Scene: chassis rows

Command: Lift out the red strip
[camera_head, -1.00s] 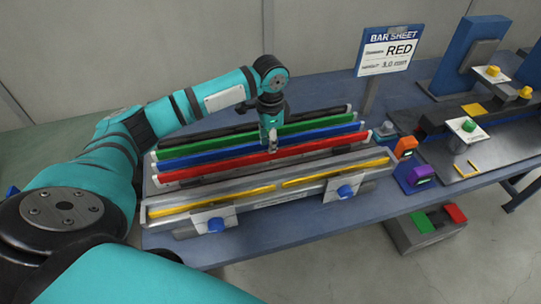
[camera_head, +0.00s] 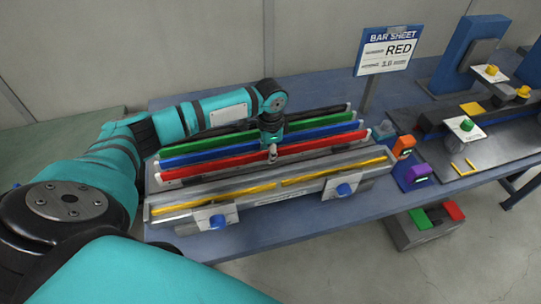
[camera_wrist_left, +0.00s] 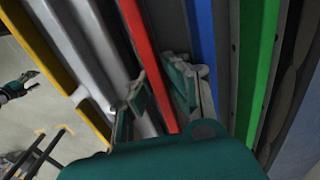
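The red strip (camera_head: 225,161) lies lengthwise in the rack, the front one of several coloured strips. It also shows in the wrist view (camera_wrist_left: 142,45). In the wrist view my left gripper's fingers (camera_wrist_left: 158,92) are apart, one on each side of the red strip, with no clear contact. The palm hides part of the strip. My right gripper (camera_wrist_left: 34,80) shows small at the left edge of the wrist view, its fingers apart and empty, away from the rack.
Blue (camera_head: 205,155), green (camera_head: 320,122) and black (camera_head: 320,112) strips lie behind the red one. In front is a grey fixture (camera_head: 270,202) with yellow bars and blue knobs. Orange and purple blocks (camera_head: 412,176) stand right of the rack.

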